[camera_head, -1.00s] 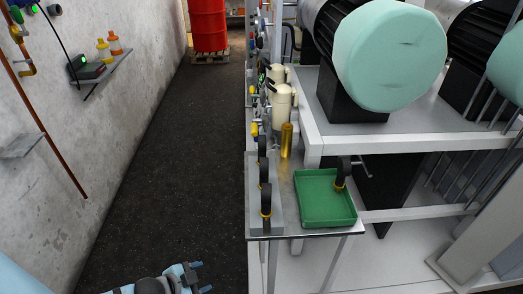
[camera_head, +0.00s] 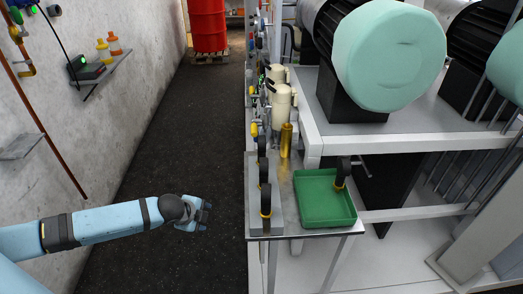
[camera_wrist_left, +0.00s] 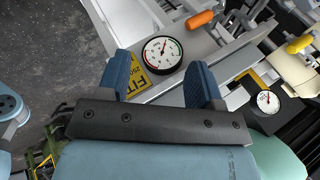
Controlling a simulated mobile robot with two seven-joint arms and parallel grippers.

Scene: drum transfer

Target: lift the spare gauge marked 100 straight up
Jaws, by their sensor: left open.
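Several dark round gauges with yellow-brass necks stand in a row on the grey rack (camera_head: 250,208) at the table's left side; the nearest gauge (camera_head: 265,200) is in front. Another gauge (camera_head: 342,170) stands at the green tray's right side. The mark 100 cannot be read on any of them. In the left wrist view a white-faced dial (camera_wrist_left: 162,56) shows between the fingers, beyond them, beside a yellow label (camera_wrist_left: 134,82) reading FIT and 250. A second dial (camera_wrist_left: 267,101) is at the right. My left gripper (camera_head: 207,215) is open and empty, left of the table, apart from the gauges.
The green tray (camera_head: 327,222) sits on the metal table (camera_head: 285,230). A brass cylinder (camera_head: 286,139) and cream canisters (camera_head: 281,106) stand behind. Machinery is on the right, a concrete wall on the left. The dark aisle floor (camera_head: 180,140) is clear.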

